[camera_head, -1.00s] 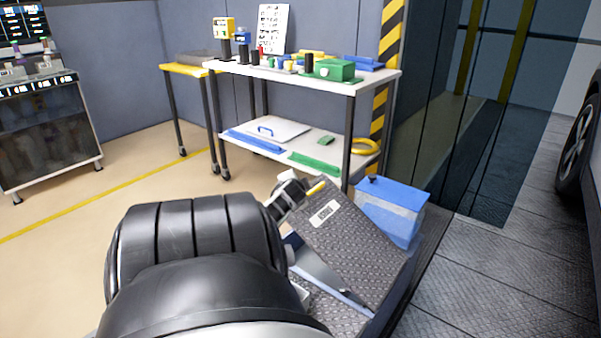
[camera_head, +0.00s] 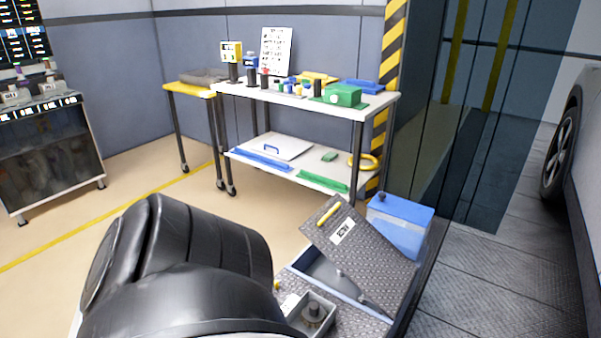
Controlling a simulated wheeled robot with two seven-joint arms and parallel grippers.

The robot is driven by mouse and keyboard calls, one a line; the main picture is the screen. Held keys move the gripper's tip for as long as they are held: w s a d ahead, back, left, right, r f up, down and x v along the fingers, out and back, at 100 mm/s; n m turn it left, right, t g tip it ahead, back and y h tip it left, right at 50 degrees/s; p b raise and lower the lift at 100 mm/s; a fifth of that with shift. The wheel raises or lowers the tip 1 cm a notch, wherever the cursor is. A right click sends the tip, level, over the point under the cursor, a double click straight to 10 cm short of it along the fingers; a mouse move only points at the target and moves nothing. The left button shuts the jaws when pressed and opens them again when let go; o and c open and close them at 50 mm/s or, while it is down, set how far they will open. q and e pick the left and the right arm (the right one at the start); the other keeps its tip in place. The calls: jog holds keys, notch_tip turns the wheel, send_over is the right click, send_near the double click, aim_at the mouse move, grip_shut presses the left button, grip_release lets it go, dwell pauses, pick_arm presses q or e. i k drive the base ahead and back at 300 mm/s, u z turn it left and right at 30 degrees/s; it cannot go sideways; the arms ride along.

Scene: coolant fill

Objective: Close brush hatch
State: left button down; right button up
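The brush hatch lid (camera_head: 362,252) is a grey tread-plate panel with a small white label and a yellow handle (camera_head: 328,214) at its upper left edge. It stands open, tilted up over a blue-grey recess (camera_head: 330,274) in the tread-plate deck. A small grey open box (camera_head: 312,315) with a dark round knob-like part in it lies at the recess's near left. A large black arm link of mine fills the lower left and hides part of the deck. Neither gripper shows, and nothing is seen touching the lid.
A blue box (camera_head: 400,226) stands just behind the lid. A white two-shelf workbench (camera_head: 290,97) with tools stands at the back. A cabinet (camera_head: 50,150) is at the left and a vehicle wheel (camera_head: 556,165) at the right. The floor left of the deck is clear.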

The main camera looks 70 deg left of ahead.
aim_at(363, 254)
jog(key=k, duration=1.65)
jog(key=u, duration=2.55)
jog(key=i, duration=3.95)
jog(key=z, duration=3.85)
jog(key=i, duration=0.5)
jog(key=u, duration=0.05)
